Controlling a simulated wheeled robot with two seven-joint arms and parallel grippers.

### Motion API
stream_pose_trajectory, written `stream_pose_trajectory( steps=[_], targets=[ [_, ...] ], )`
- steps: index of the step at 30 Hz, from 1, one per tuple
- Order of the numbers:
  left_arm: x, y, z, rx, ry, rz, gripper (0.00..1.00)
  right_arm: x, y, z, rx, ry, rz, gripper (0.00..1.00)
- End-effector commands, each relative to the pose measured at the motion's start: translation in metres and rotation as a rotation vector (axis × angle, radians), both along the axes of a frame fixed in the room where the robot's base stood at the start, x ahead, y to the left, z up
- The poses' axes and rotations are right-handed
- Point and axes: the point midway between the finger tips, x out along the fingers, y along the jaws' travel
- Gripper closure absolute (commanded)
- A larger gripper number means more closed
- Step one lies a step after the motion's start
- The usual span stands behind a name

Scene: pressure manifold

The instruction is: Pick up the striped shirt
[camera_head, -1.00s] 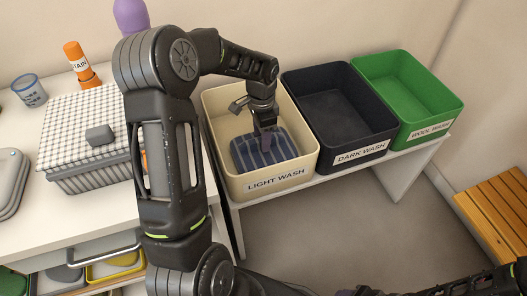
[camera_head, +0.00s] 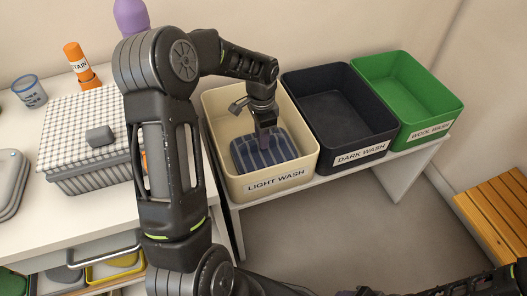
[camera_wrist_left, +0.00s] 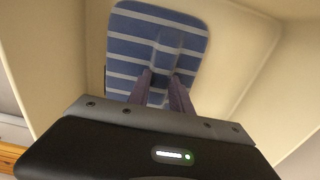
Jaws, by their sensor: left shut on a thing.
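The striped shirt (camera_head: 262,156), a folded blue block with pale stripes, is inside the cream bin labelled LIGHT WASH (camera_head: 300,176). My left gripper (camera_head: 267,140) reaches down into this bin and is shut on a raised part in the middle of the shirt. In the left wrist view the two fingers (camera_wrist_left: 160,88) close on the raised ridge of the striped shirt (camera_wrist_left: 135,45). Whether the shirt touches the bin floor cannot be told. My right gripper is out of view; only part of an arm shows at the bottom right.
A dark bin labelled DARK WASH (camera_head: 338,112) and a green bin labelled WOOL WASH (camera_head: 408,88) stand to the right on the same white bench. A checked-cloth basket (camera_head: 75,125), an orange bottle (camera_head: 80,62) and a blue cup (camera_head: 30,92) stand on the left counter. A wooden slatted seat (camera_head: 497,210) is at right.

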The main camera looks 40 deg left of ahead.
Motion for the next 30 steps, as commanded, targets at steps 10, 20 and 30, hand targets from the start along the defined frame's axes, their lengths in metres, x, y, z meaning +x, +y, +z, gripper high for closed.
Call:
stream_pose_trajectory(
  steps=[10,20,30],
  targets=[
    [0.0001,0.0001,0.0000,0.000,0.000,0.000,1.00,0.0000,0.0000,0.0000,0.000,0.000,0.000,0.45],
    [0.0001,0.0001,0.0000,0.000,0.000,0.000,1.00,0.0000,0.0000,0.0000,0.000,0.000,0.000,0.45],
    [0.0001,0.0000,0.0000,0.000,0.000,0.000,1.00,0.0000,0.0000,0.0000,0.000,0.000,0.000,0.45]
  ],
)
